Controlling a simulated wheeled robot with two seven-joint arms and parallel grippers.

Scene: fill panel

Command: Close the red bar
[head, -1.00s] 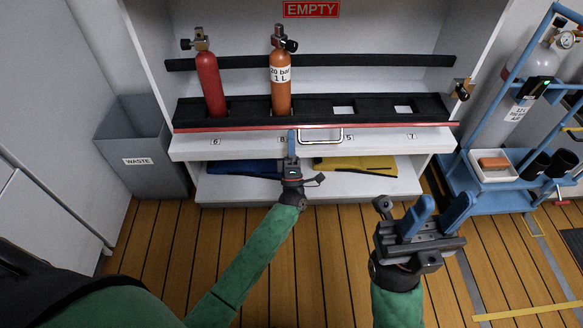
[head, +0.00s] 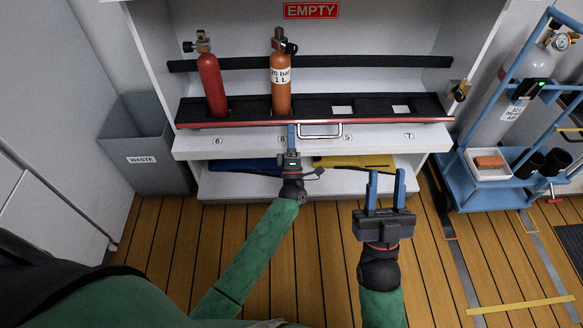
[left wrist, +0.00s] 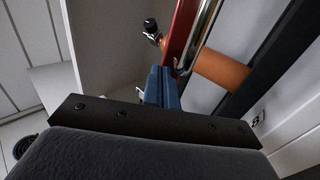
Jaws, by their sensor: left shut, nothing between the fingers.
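The red bar (head: 390,121) runs across the front of the black cylinder rack, just above the white numbered ledge. It also shows in the left wrist view (left wrist: 180,35), beyond the fingertips. My left gripper (head: 291,128) is shut and empty. Its blue fingers point up at the bar, left of the silver handle (head: 320,136); I cannot tell whether they touch the bar. In the left wrist view the shut fingers (left wrist: 160,72) sit side by side. My right gripper (head: 386,178) is open and empty, in front of the cabinet, low and right, away from the bar.
A red cylinder (head: 211,86) and an orange cylinder (head: 281,82) stand in the black rack (head: 370,104). A waste bin (head: 148,165) is at left, a blue cart (head: 495,193) at right. Blue and yellow items lie on the lower shelf.

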